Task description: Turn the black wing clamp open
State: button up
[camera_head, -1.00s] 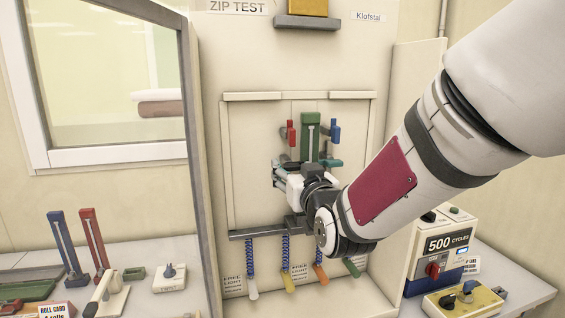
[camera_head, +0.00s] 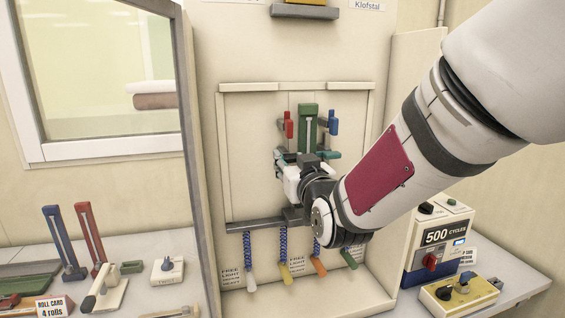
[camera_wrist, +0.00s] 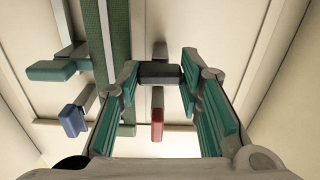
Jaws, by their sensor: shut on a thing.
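The black wing clamp (camera_wrist: 160,73) shows in the wrist view as a dark block between my two teal-padded fingertips. My gripper (camera_head: 292,165) is at the test cabinet's back panel, shut on the black clamp with a fingertip on either side. The head view partly hides the grip behind my wrist.
A red clamp (camera_head: 288,124) and a blue clamp (camera_head: 334,123) flank the green strip; a teal-green block (camera_wrist: 55,71) is close by. A grey ledge (camera_head: 255,226) with hanging coloured pulls lies below.

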jog(key=n, duration=0.4)
jog(key=shift+n+b, duration=0.3)
jog(key=shift+b, duration=0.1)
jog(key=n, duration=0.8)
jog(key=shift+n+b, duration=0.4)
jog(key=shift+n, duration=1.9)
jog(key=o, duration=1.2)
jog(key=shift+c, duration=0.2)
